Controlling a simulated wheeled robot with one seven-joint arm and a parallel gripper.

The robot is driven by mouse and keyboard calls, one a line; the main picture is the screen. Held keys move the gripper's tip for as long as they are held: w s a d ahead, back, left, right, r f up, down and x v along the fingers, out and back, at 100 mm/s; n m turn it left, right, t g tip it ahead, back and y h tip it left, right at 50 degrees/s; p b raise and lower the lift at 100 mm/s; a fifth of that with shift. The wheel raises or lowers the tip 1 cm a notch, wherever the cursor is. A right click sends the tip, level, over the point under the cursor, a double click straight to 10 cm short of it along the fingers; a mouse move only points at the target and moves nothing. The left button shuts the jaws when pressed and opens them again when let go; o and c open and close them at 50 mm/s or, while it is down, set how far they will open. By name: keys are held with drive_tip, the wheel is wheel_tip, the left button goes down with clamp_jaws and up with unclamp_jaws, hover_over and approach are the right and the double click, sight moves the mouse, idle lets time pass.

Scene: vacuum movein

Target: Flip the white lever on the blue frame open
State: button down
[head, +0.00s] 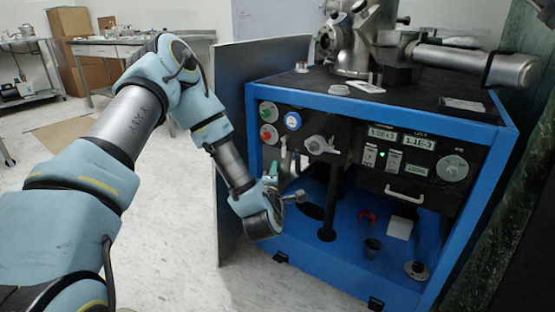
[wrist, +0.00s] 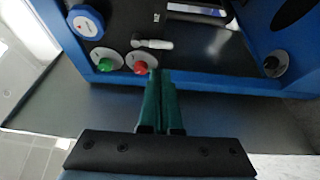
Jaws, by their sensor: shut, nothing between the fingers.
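The blue frame (head: 395,105) is a box-shaped machine with a dark front panel. A small white lever (wrist: 152,44) shows in the wrist view just above the red button, lying across the picture. In the head view the white lever (head: 284,152) appears to hang down the panel's left part, close to my gripper, partly crowded by it. My gripper (head: 272,170) is in front of the frame's left edge. In the wrist view my gripper (wrist: 161,74) has its green fingers together and empty. Their tips are near the red button and apart from the lever in the picture.
A green button (head: 268,111), a red button (head: 268,134) and a blue round knob (head: 292,121) sit on the panel's left side. A larger pale valve handle (head: 322,146) is right of them.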

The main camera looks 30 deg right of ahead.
sight(285, 147)
idle(0.3)
drive_tip(key=b+x, duration=0.1)
drive_tip(key=x, duration=0.9)
